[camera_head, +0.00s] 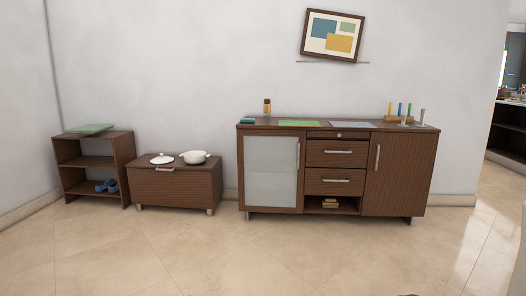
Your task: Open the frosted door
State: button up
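The frosted door (271,172) is a pale, translucent panel in a dark wood frame. It forms the left front of the wide brown cabinet (327,126) against the wall. It looks shut. A thin upright handle (299,156) runs along the door's right side. My gripper does not show in this view, so its place relative to the door cannot be seen.
A low chest (176,189) with a white pot (195,157) and an open shelf (82,175) stand to the left. The tiled floor (270,252) in front is clear.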

aim_at(301, 134)
jog(key=u, duration=0.1)
jog(key=i, duration=1.85)
jog(key=z, duration=0.6)
jog(key=i, duration=0.95)
jog(key=z, duration=0.3)
